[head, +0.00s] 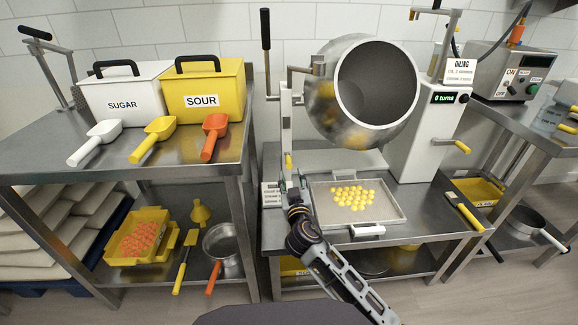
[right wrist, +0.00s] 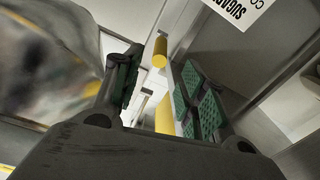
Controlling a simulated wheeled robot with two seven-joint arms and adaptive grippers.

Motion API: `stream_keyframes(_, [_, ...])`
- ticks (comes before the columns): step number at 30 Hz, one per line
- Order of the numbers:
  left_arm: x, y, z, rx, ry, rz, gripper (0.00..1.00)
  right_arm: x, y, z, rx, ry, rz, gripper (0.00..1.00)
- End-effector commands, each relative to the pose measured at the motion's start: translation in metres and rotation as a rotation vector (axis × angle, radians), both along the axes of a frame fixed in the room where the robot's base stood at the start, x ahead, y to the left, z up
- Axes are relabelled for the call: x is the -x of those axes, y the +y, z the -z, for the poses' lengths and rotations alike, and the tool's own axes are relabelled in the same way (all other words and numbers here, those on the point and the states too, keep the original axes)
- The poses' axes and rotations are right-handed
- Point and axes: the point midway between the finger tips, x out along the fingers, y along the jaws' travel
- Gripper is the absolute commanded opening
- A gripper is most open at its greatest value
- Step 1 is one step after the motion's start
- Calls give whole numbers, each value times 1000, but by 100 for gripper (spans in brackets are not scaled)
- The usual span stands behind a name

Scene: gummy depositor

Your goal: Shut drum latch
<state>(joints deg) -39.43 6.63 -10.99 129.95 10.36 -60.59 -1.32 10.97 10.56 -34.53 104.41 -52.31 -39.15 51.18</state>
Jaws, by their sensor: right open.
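The steel drum (head: 362,90) is mounted tilted, its round mouth facing toward me. A white post (head: 286,120) stands at its left. A yellow grip (head: 288,160) shows low on this post and seems to belong to the latch. My right gripper (head: 293,184) is open just below this grip. In the right wrist view, a yellow bar end (right wrist: 160,52) and a yellow bar (right wrist: 165,115) show between the green-padded fingers (right wrist: 160,85). Whether either finger touches them I cannot tell. My left gripper is out of view.
A tray of yellow gummies (head: 315,190) lies right of my gripper, below the drum. A white housing (head: 418,130) with a yellow crank (head: 450,143) stands at the right. A side table (head: 120,172) holds sugar and sour bins and scoops.

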Motion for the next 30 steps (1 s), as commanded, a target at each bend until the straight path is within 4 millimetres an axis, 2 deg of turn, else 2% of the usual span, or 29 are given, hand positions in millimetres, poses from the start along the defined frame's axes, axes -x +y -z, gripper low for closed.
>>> stream_keyframes(7, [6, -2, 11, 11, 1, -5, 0, -20, 1, 0, 0, -1, 0, 42])
stream_keyframes(30, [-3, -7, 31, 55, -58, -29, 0, -80, 3, 0, -1, -1, 0, 42])
